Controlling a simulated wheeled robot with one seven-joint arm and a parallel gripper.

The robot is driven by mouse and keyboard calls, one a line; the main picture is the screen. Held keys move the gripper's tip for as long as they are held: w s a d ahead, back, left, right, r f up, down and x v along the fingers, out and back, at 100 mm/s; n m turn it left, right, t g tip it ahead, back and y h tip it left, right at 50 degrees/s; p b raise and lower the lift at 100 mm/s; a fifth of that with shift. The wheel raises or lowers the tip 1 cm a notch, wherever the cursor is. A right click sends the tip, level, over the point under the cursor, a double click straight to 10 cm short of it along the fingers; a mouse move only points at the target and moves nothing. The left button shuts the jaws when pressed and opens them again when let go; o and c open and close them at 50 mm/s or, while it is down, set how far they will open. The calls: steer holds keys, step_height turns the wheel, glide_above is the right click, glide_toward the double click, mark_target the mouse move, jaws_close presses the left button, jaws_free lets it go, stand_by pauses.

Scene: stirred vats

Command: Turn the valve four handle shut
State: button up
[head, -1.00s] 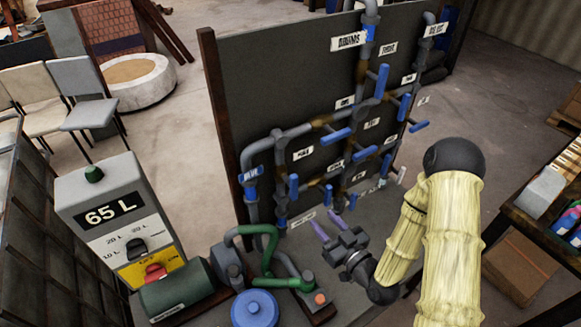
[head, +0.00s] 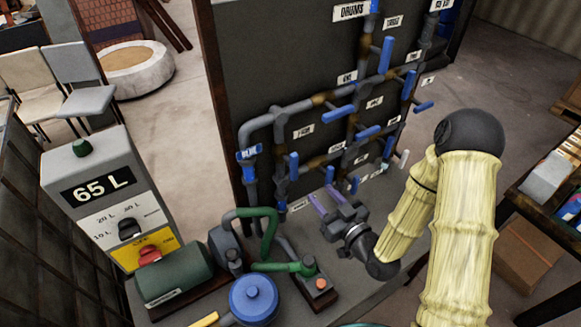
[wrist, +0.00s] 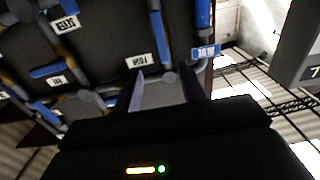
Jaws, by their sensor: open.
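The valve four handle (head: 294,165) is a blue lever on the left part of the dark pipe panel. Its label (head: 303,131) is small and seems to read FOUR. The lever stands upright, roughly along its vertical grey pipe (head: 280,160). In the wrist view, which is turned over, the handle (wrist: 157,38) lies beyond the fingers, near the label (wrist: 138,61). My gripper (head: 326,200) is open and empty, with purple fingers pointing toward the panel. It is below and right of the handle in the head view, apart from it.
Other blue handles, such as one to the right (head: 340,115), project from the panel (head: 280,70). A green-piped pump (head: 285,267), a blue round-lidded vessel (head: 254,298) and a grey box reading 65 L (head: 97,187) stand in front. Open floor (head: 500,110) lies right of the panel.

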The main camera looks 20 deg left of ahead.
mark_target(296, 167)
steer(key=shift+w+a+f+b, duration=0.25)
steer(key=shift+a+b, duration=0.3)
steer(key=shift+b, duration=2)
steer(key=x, duration=1.4)
steer(key=shift+w+a+r, duration=0.15)
steer(key=shift+w+r, duration=0.1)
steer(key=shift+r, duration=0.05)
jaws_close()
